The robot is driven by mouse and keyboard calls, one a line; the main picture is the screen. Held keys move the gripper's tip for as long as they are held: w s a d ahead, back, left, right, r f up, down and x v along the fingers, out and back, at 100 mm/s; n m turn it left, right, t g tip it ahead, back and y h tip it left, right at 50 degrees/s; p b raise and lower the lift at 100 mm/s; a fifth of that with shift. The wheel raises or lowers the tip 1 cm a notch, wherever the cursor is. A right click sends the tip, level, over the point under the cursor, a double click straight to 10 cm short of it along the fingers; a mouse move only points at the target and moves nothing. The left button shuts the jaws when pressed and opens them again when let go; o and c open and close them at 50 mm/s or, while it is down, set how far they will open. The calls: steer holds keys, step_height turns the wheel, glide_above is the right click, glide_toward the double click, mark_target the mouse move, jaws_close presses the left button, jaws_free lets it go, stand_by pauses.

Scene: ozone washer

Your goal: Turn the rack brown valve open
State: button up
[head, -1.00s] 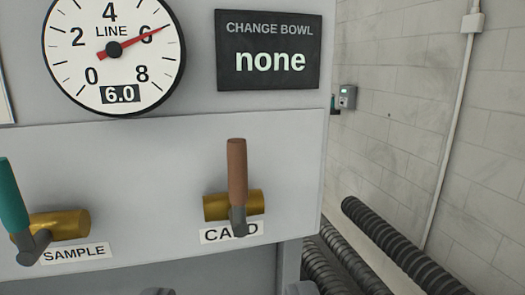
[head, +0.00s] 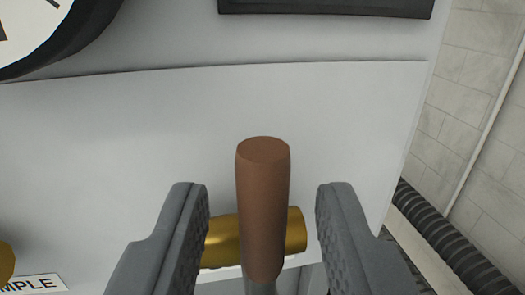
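The brown valve handle (head: 263,212) stands upright in the head view, across its horizontal brass body (head: 222,241). Its grey stem shows at the bottom edge, and its label is out of view. My gripper (head: 262,205) is open, with one grey finger on each side of the brown handle. A gap shows between the handle and both fingers.
The pale rack panel (head: 110,150) lies behind the valve. Part of the sample label (head: 32,284) and a brass edge show at the lower left. Dark ribbed hoses (head: 450,240) run along the block wall at right. A gauge is at the upper left.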

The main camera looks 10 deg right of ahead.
steer(key=shift+w+d+f, duration=0.1)
steer(key=shift+w+d, duration=0.05)
steer(key=shift+w, duration=0.65)
jaws_close()
